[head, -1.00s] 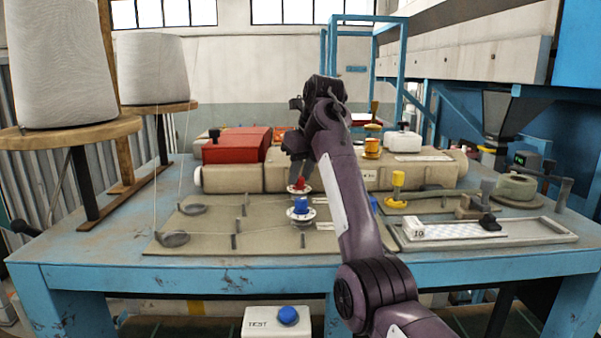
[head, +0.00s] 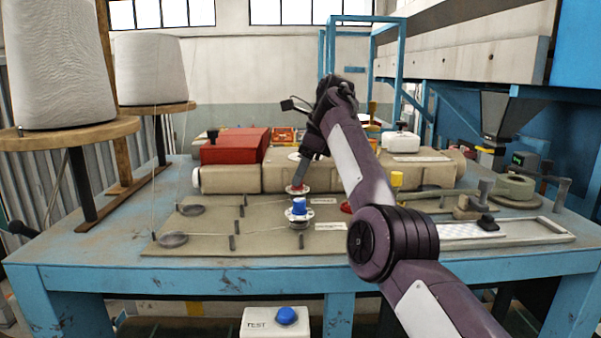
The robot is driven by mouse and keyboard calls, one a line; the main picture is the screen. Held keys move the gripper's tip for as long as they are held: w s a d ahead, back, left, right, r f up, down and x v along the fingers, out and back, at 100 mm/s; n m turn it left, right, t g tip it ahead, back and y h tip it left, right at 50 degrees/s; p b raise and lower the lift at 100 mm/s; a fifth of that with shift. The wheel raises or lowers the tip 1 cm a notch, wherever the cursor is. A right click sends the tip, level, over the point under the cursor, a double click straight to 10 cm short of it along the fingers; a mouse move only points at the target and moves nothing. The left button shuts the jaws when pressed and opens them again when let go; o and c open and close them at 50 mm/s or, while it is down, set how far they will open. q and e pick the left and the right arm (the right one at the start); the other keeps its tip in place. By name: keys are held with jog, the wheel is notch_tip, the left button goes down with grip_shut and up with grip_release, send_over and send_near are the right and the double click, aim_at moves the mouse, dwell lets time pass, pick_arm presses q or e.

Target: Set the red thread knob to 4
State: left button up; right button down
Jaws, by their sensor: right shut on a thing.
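The red thread knob (head: 297,188) sits on a pale round dial at the back of the tan plate (head: 270,215). My right gripper (head: 300,182) reaches down from above and is shut on it, hiding most of the knob. The dial's numbers are too small to read. The blue knob (head: 299,206) stands on its own dial just in front of the red one, apart from the gripper. My left gripper is not in view.
Large thread cones (head: 62,68) stand on wooden discs at the left. A tan machine body with a red cover (head: 236,146) lies behind the plate. A yellow knob (head: 397,180) and a white ruled strip (head: 540,228) are at the right.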

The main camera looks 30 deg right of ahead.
jog(key=shift+f+n+g, duration=0.3)
jog(key=shift+n+g, duration=0.1)
jog(key=shift+n, duration=0.1)
dwell(0.4)
jog(key=c, duration=1.5)
grip_release()
jog(key=shift+o, duration=1.3)
jog(key=shift+r, duration=0.15)
